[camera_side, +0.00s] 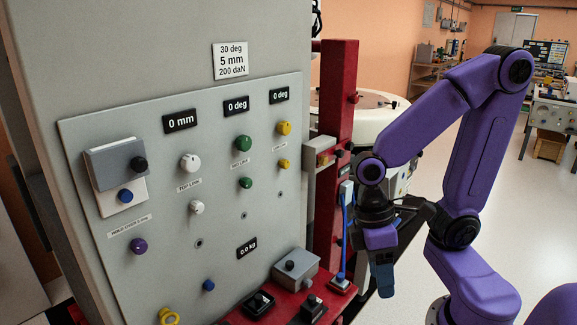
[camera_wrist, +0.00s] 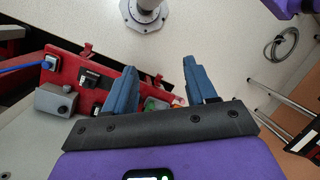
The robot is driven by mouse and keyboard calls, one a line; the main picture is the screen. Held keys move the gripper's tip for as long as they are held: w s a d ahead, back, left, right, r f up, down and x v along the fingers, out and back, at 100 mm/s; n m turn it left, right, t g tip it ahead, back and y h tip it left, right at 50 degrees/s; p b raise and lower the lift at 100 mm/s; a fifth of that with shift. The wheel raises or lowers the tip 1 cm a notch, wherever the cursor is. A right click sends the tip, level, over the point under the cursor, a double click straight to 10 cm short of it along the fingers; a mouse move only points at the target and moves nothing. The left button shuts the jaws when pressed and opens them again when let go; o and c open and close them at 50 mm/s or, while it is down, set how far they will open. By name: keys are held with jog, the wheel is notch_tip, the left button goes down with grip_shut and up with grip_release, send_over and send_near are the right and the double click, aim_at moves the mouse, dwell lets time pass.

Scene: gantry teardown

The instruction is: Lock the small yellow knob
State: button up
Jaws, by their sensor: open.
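The small yellow knob (camera_side: 284,164) sits on the grey control panel (camera_side: 220,250), in its right column in the side view. A larger yellow knob (camera_side: 284,128) is directly above it, with a label between them. Whether the small knob is locked cannot be told. My gripper (camera_side: 385,278) hangs fingers down to the right of the panel, well apart from the knob. In the wrist view, the two blue fingers of my gripper (camera_wrist: 160,80) are spread with nothing held between them. The small yellow knob is not visible in the wrist view.
A red post (camera_side: 337,100) stands between the panel and my arm. A red ledge (camera_side: 285,305) below carries a grey box (camera_side: 296,268) and black switches. Green knobs (camera_side: 244,143) and white knobs (camera_side: 190,162) lie left of the yellow ones. Open floor lies right.

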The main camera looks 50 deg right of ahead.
aim_at(288, 164)
jog(key=w+a+r+m+g+y, duration=0.15)
jog(key=w+a+m+y, duration=0.35)
jog(key=w+m+y, duration=0.65)
jog(key=w+d+r+m+t+y, duration=0.1)
jog(key=w+d+m+t+y, duration=0.2)
jog(key=w+m+t, duration=0.7)
jog(key=w+d+m+t+h, duration=0.45)
jog(key=d+m+t, duration=0.35)
jog(key=d+m, duration=0.2)
jog(key=s+d+f+m+t+h, duration=0.15)
jog(key=d+m+t+h, duration=0.35)
jog(key=d+m+h, duration=0.75)
jog(key=w+n, duration=0.1)
jog(key=w, duration=0.4)
jog(key=w+d+n+y, duration=0.1)
jog(key=w, duration=0.5)
jog(key=w+d+n+y, duration=0.1)
jog(key=w, duration=0.4)
jog(key=shift+w+d+r, duration=0.1)
jog(key=shift+w, duration=0.15)
